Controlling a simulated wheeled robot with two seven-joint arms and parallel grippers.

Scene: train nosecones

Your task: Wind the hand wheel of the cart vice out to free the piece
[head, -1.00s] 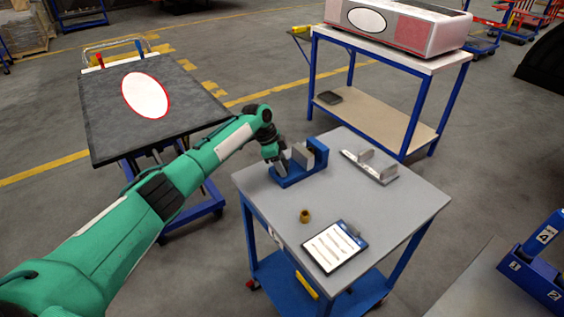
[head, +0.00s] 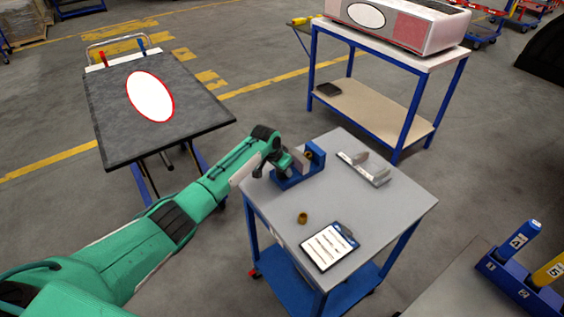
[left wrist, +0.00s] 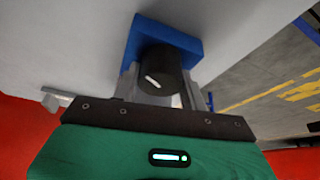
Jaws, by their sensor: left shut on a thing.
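The blue cart vice (head: 317,158) stands at the back edge of the grey cart top, with a grey jaw block and a small brass-coloured spot showing by its far upright. My left gripper (left wrist: 160,82) is shut on the hand wheel (left wrist: 157,72), a dark round knob with a white slanted mark, with one finger on each side. The blue end of the vice (left wrist: 140,38) shows behind the wheel in the left wrist view. In the head view my wrist hides the wheel and part of the vice. My right gripper is not in view.
On the cart top (head: 265,210) are a brass bushing (head: 302,218), a clipboard (head: 329,246) and a grey bracket (head: 364,169). A tilted dark panel (head: 190,125) stands left, a blue-framed table (head: 395,54) behind. A blue holder (head: 515,283) sits at lower right.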

